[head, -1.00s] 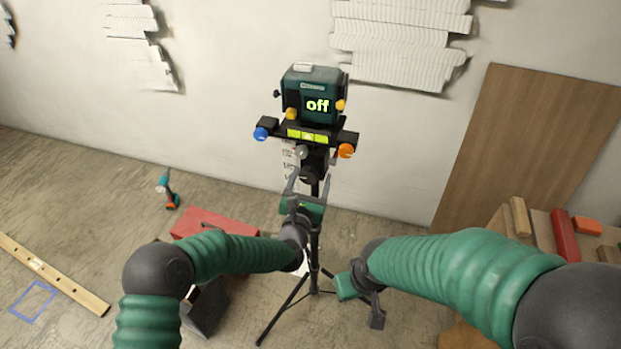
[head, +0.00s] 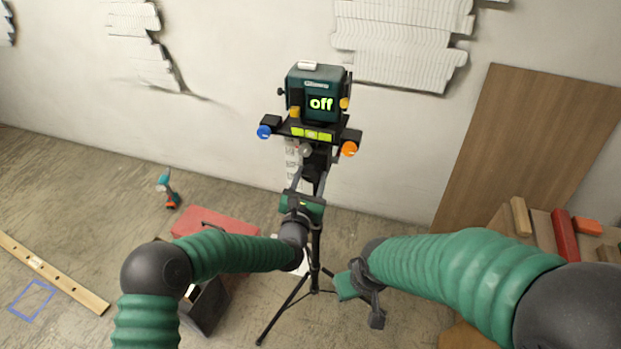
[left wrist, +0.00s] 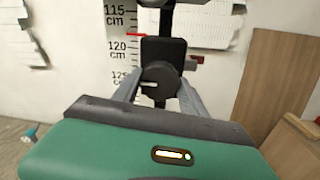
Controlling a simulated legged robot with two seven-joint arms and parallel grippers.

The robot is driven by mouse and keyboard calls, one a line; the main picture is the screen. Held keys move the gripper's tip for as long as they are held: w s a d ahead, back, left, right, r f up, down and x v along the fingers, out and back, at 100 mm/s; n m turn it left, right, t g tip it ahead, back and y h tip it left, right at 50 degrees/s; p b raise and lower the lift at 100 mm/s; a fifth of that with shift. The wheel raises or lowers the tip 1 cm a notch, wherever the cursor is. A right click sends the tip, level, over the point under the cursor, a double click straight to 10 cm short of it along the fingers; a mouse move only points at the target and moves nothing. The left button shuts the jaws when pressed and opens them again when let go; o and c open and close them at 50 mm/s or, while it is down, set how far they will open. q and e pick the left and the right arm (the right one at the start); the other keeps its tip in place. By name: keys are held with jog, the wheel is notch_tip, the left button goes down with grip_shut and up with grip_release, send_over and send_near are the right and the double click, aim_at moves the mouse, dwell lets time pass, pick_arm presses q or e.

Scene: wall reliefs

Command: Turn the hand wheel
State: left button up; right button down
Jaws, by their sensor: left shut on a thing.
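The hand wheel (left wrist: 160,80) is a dark round knob on the black tripod column, below the instrument. In the head view it is a small dark shape (head: 312,172), partly hidden by my gripper. My left gripper (head: 312,174) has its two grey fingers on either side of the wheel and is shut on it. In the left wrist view the fingers reach the wheel's left and right sides. The green instrument (head: 320,92) on top reads "off". My right gripper (head: 362,296) is apart from the tripod, at lower right; its fingers are unclear.
Tripod legs (head: 282,312) spread on the floor. A red box (head: 215,222) and a drill (head: 167,188) lie left of them. A wooden board (head: 520,150) leans on the wall at right, near wood and red blocks (head: 565,235). A level (head: 50,272) lies far left.

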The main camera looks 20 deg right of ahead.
pick_arm(q)
jog(key=m+b, duration=0.3)
jog(key=shift+w+f, duration=0.1)
jog(key=shift+f, duration=0.05)
jog(key=m+b, duration=0.2)
jog(key=m, duration=0.2)
jog(key=shift+b, duration=0.4)
jog(key=m+h+b, duration=0.1)
jog(key=m+b, duration=0.1)
jog(key=m, duration=0.3)
jog(key=shift+b, duration=0.35)
jog(key=m+b, duration=0.2)
jog(key=m, duration=0.3)
jog(key=shift+h, duration=0.4)
jog(key=m+b, duration=0.2)
jog(key=m, duration=0.3)
jog(key=shift+a+h, duration=0.1)
jog(key=shift+h, duration=0.2)
jog(key=m+b, duration=0.1)
jog(key=m, duration=0.3)
jog(key=shift+m+g, duration=0.4)
jog(key=m+b, duration=0.1)
jog(key=m, duration=0.4)
jog(key=shift+f+m+g+b, duration=0.1)
jog(key=shift+m+g+b, duration=0.2)
jog(key=shift+g+b, duration=0.1)
jog(key=shift+m+b, duration=0.3)
jog(key=shift+m, duration=1.1)
